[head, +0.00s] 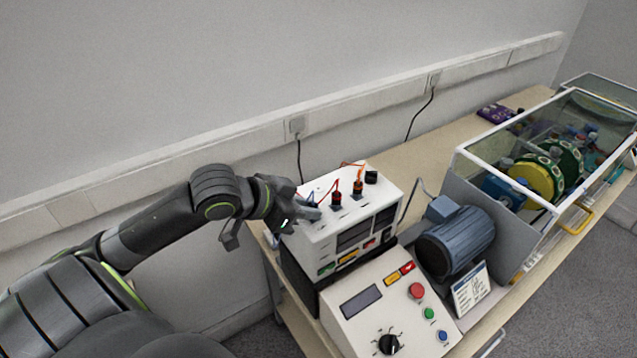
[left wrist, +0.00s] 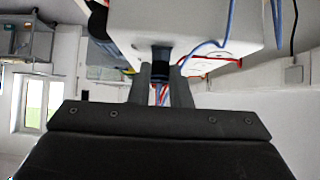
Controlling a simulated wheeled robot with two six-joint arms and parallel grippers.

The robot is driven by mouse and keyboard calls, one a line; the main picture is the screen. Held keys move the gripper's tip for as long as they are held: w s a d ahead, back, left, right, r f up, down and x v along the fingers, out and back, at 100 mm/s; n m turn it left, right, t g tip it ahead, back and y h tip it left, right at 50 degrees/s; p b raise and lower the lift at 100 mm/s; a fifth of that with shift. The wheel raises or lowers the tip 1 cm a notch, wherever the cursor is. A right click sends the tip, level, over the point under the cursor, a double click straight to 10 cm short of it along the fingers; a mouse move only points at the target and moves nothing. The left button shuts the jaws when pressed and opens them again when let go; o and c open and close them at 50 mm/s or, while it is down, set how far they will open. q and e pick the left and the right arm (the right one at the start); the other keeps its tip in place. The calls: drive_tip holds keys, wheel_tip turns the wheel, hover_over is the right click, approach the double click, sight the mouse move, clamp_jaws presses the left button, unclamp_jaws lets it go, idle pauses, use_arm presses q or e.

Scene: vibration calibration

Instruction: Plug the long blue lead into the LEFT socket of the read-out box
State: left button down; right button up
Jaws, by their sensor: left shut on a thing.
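The white read-out box (head: 345,214) stands on the bench, with dark sockets and plugs along its top. A red lead runs to one dark plug (head: 337,199) and an orange lead to another (head: 357,187). My left gripper (head: 311,211) is at the left end of the box's top. In the left wrist view its fingers (left wrist: 164,82) are shut on a dark blue plug (left wrist: 161,56), whose far end meets or nearly meets the white box (left wrist: 190,22). I cannot tell whether it is seated. A blue lead (left wrist: 215,43) curves beside it. My right gripper is out of view.
A control panel (head: 375,310) with a dial and buttons stands in front of the box. A blue motor (head: 455,243) and a clear-covered rig (head: 545,165) stand to the right. The wall with its trunking (head: 225,145) lies behind. Bare bench (head: 430,150) shows behind the motor.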

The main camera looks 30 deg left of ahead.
use_arm(q)
drive_tip(key=shift+a+m+g+h, duration=0.2)
drive_tip(key=shift+m+g+h, duration=0.1)
drive_tip(key=shift+m+h, duration=0.25)
drive_tip(key=shift+f+m+h, duration=0.1)
drive_tip(key=shift+m+h, duration=0.15)
drive_tip(key=shift+m, duration=0.2)
drive_tip(key=shift+w+m+g+h+b, duration=0.15)
drive_tip(key=shift+m+g+h+b, duration=0.2)
drive_tip(key=shift+m+g+h, duration=0.45)
drive_tip(key=shift+w+a+m+g+h+b, duration=0.15)
drive_tip(key=shift+m+g+h+b, duration=0.35)
drive_tip(key=shift+m, duration=0.45)
drive_tip(key=shift+w+a+m+g+h+b, duration=0.1)
drive_tip(key=shift+m+g+h+b, duration=0.2)
drive_tip(key=shift+m+g+b, duration=0.45)
drive_tip(key=shift+w+a+m+g+h+b, duration=0.15)
drive_tip(key=shift+m+g+h+b, duration=0.35)
drive_tip(key=shift+m+g, duration=0.6)
drive_tip(key=shift+w+d+m+g+h+b, duration=0.25)
drive_tip(key=shift+m+g+b, duration=0.4)
drive_tip(key=shift+m, duration=0.75)
drive_tip(key=shift+s+a, duration=0.1)
drive_tip(key=shift+a, duration=0.1)
drive_tip(key=c, duration=1.3)
unclamp_jaws()
drive_tip(key=shift+o, duration=0.2)
